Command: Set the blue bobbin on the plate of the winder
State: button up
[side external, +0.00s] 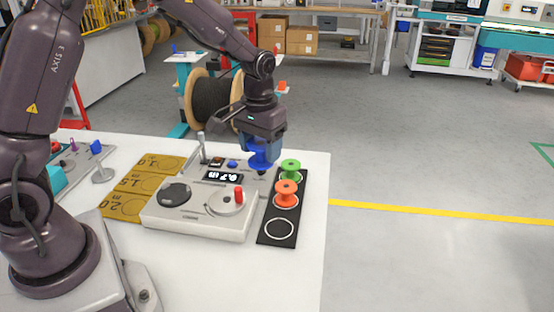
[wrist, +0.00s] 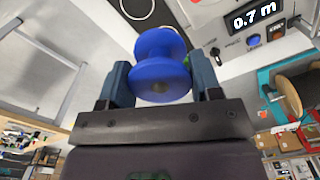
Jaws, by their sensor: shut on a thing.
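The blue bobbin (side external: 260,158) hangs in the air under my gripper (side external: 262,150), at the back right of the winder in the side view. The wrist view shows the blue bobbin (wrist: 160,66) between both fingers of my gripper (wrist: 162,84), which is shut on it. The winder (side external: 200,220) is a pale box with a display. Its round plate (side external: 222,205) has a red-topped peg (side external: 239,196) by its right edge. A dark disc (side external: 174,194) lies to the left of the plate.
A black mat (side external: 267,240) with ring marks lies right of the winder. An orange bobbin (side external: 286,194) and a green bobbin (side external: 290,168) stand on it; its front ring is empty. Brown marked boards (side external: 123,207) lie left of the winder.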

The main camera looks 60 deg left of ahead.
jog(key=s+a+n, duration=0.5)
jog(key=s+a, duration=1.1)
jog(key=a, duration=0.1)
jog(key=shift+w+d+f, duration=0.1)
jog(key=shift+d+f, duration=0.05)
jog(key=shift+f, duration=2.3)
jog(key=shift+d+f, duration=0.15)
jog(key=shift+f, duration=2.3)
jog(key=shift+f, duration=1.2)
jog(key=o, duration=1)
jog(key=shift+r, duration=0.1)
